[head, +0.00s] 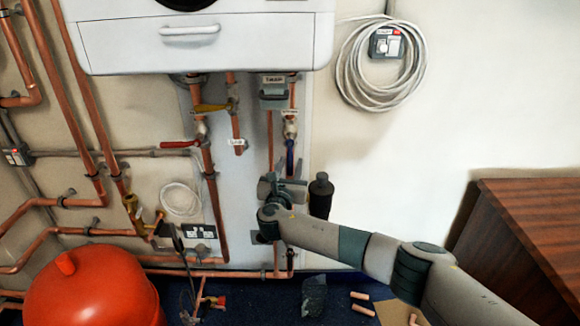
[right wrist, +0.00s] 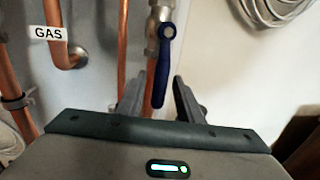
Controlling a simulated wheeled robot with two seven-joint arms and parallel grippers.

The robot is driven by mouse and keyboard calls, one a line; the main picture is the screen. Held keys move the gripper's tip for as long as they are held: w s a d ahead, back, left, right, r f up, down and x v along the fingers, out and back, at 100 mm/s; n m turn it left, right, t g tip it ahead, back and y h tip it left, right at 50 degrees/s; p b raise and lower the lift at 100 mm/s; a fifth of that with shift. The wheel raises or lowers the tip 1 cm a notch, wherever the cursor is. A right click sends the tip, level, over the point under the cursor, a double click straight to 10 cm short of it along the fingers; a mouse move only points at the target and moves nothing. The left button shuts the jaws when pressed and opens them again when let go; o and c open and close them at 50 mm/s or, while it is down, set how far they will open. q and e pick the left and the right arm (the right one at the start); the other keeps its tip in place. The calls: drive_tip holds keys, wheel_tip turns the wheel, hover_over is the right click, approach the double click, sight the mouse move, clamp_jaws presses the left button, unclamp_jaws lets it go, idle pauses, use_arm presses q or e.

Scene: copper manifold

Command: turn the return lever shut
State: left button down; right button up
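The blue lever (head: 290,152) sits on a valve on the copper pipe under the right side of the white boiler. A small tag beside that valve is too small to read. In the right wrist view the blue lever (right wrist: 163,65) hangs down from the valve, roughly along the pipe. My right gripper (head: 282,174) is just below the lever in the head view. In the right wrist view its fingers (right wrist: 159,77) are open, with the lever's lower end showing between them. I cannot tell whether they touch it. My left gripper is not in view.
A red lever (head: 178,144) and a yellow lever (head: 211,107) are on pipes to the left. A black cylinder (head: 320,196) stands beside my right gripper. A red vessel (head: 92,288) is at lower left, a wooden cabinet (head: 535,225) at right.

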clamp_jaws()
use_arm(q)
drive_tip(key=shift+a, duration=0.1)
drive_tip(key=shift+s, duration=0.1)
use_arm(e)
drive_tip(key=shift+a, duration=0.15)
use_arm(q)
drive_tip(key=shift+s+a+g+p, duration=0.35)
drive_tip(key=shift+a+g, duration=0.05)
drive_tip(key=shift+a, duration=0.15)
use_arm(e)
drive_tip(key=shift+a+r+m+g+y, duration=0.2)
drive_tip(key=shift+a+m, duration=0.45)
drive_tip(key=shift+m, duration=0.5)
drive_tip(key=shift+a+r+m+g+y, duration=0.1)
drive_tip(key=shift+a+r+m+g, duration=0.1)
drive_tip(key=shift+a+m, duration=0.7)
drive_tip(key=shift+a+r+m+g+y, duration=0.15)
drive_tip(key=shift+a+m, duration=0.25)
drive_tip(key=shift+m, duration=0.95)
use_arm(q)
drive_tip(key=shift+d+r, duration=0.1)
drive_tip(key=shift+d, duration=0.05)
use_arm(e)
unclamp_jaws()
drive_tip(key=shift+r, duration=0.1)
